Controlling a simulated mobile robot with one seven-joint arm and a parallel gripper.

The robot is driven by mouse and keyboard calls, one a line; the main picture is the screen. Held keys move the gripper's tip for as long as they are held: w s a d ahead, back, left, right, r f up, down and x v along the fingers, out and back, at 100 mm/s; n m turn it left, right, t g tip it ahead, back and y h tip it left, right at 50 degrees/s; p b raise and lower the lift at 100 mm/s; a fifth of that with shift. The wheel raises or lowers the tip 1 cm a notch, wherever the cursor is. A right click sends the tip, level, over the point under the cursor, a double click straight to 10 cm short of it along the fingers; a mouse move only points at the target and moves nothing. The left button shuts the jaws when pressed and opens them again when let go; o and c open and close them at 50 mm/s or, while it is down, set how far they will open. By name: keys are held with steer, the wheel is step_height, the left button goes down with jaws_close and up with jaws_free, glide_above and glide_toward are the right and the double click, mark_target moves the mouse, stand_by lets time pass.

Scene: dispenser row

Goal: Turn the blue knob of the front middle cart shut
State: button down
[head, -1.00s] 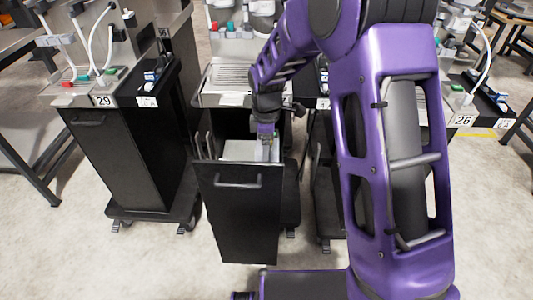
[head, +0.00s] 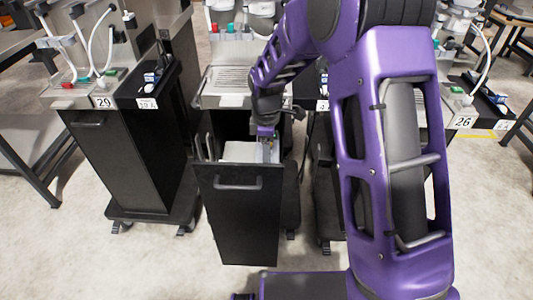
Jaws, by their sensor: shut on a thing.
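The front middle cart (head: 227,80) has a grated metal top, with a red knob (head: 215,28) and a green knob (head: 231,28) above it. Its tall black drawer (head: 237,222) is pulled out towards me and holds a white thing (head: 238,151). My gripper (head: 267,152) points down into the right side of this drawer, beside the white thing. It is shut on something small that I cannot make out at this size. I cannot pick out a blue knob; my gripper and arm cover that part of the drawer and the cart's right side.
The cart marked 29 (head: 100,102) stands to the left, with a black side shelf (head: 150,85) holding small items. A cart marked 26 (head: 464,121) stands to the right, partly behind my arm. The light floor (head: 130,265) in front is clear.

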steer(key=m+p, duration=0.1)
steer(key=m, duration=0.3)
steer(key=shift+m, duration=0.3)
steer(key=m, duration=0.4)
steer(key=shift+m, duration=0.3)
steer(key=m+p, duration=0.1)
steer(key=m, duration=0.3)
steer(key=shift+m+p, duration=0.35)
steer(key=shift+m, duration=1.85)
steer(key=shift+c, duration=1.8)
jaws_free()
